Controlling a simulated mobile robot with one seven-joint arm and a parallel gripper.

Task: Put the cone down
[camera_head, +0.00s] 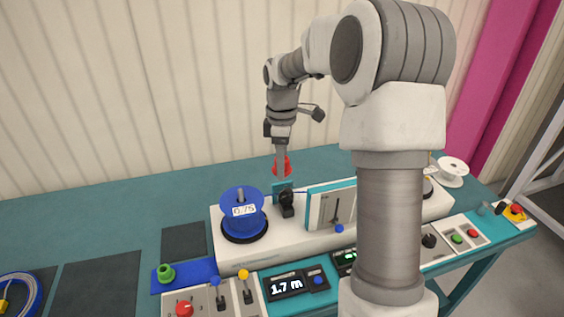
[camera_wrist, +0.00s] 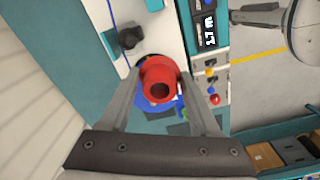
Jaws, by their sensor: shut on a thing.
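The red cone (camera_head: 282,168) is in my gripper (camera_head: 281,157), held in the air above the back of the white machine, to the right of the blue reel (camera_head: 242,212) labelled 0.75. In the wrist view the red cone (camera_wrist: 160,84) sits between the two fingers of my gripper (camera_wrist: 163,88), its round hollow end facing the camera. Part of the blue reel shows behind it there. A green cone-like piece (camera_head: 166,273) stands on a blue pad (camera_head: 195,272) at the front left of the machine.
The white machine (camera_head: 228,250) carries a black clamp (camera_head: 287,203), a panel with a slider (camera_head: 332,208) and a display reading 1.7 m (camera_head: 287,284). A white reel (camera_head: 453,170) is at the right. The teal table (camera_head: 110,222) is clear at the back left.

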